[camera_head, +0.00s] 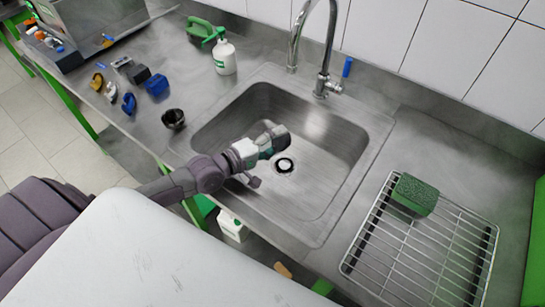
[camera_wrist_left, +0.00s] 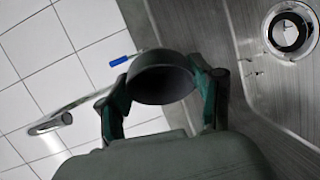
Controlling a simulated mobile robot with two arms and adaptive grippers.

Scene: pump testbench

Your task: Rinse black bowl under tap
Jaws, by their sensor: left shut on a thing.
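A dark, round, hollow vessel that looks like the black bowl (camera_wrist_left: 162,82) is between the fingers of my left gripper (camera_wrist_left: 163,98) in the wrist view, its dark opening showing. In the head view my left gripper (camera_head: 274,138) is shut and reaches over the sink (camera_head: 318,190), left of the drain; the held bowl is hard to make out there. The chrome tap (camera_head: 325,75) stands at the sink's back edge, and its pipe shows at the left of the wrist view (camera_wrist_left: 60,120). I see no water running. My right gripper is not in view.
Another small black bowl (camera_head: 173,118) stands on the counter left of the sink. A green sponge (camera_head: 415,194) lies on the wire rack (camera_head: 425,245) at right.

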